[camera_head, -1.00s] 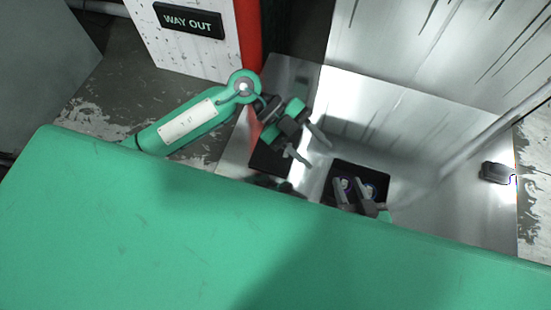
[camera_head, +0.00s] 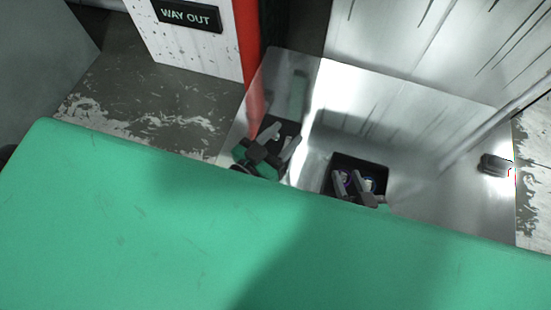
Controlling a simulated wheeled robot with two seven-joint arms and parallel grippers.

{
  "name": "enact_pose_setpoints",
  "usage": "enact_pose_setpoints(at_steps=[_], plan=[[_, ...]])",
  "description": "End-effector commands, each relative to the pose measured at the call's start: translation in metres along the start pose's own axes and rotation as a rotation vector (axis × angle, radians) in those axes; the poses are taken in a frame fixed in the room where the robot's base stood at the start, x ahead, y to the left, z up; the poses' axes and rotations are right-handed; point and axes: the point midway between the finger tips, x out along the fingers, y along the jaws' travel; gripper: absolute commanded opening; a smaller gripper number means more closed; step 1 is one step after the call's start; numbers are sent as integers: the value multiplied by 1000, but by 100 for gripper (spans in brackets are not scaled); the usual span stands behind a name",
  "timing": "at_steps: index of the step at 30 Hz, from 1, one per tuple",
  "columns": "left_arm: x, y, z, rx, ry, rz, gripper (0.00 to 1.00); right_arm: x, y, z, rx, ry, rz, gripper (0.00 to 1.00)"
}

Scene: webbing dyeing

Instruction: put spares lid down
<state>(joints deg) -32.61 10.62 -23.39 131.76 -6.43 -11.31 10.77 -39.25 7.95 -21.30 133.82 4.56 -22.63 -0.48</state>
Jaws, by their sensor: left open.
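My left gripper (camera_head: 286,133) is open, with its fingers pointing up and right over a dark, flat, square piece (camera_head: 288,125) on the shiny metal surface. That piece is partly hidden by the gripper, and I cannot tell whether it is the spares lid or a tray, nor whether the fingers touch it. My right gripper (camera_head: 350,175) has its fingers apart at the front of an open black box (camera_head: 350,160). Round, pale-ringed items (camera_head: 368,184) lie inside the box. Nothing is visibly held by either gripper.
The shiny metal surface (camera_head: 430,165) is clear between the box and a small dark object (camera_head: 497,165) at the right. A metal panel rises behind. A red-edged white post (camera_head: 200,50) with a WAY OUT sign stands back left. My green body hides the front.

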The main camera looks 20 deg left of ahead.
Motion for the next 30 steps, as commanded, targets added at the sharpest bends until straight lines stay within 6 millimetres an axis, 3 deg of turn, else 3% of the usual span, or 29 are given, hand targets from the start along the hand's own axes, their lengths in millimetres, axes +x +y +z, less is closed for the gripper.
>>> enact_pose_setpoints(at_steps=[3,8,30], plan=[[-20,2,29,-38,-145,-24,46,0,0,0,0,0,0,36],[-33,6,47,-57,-241,-22,46,0,0,0,0,0,0,36],[-35,6,49,-58,-251,-19,46,-1,0,2,-2,-5,0,36]])
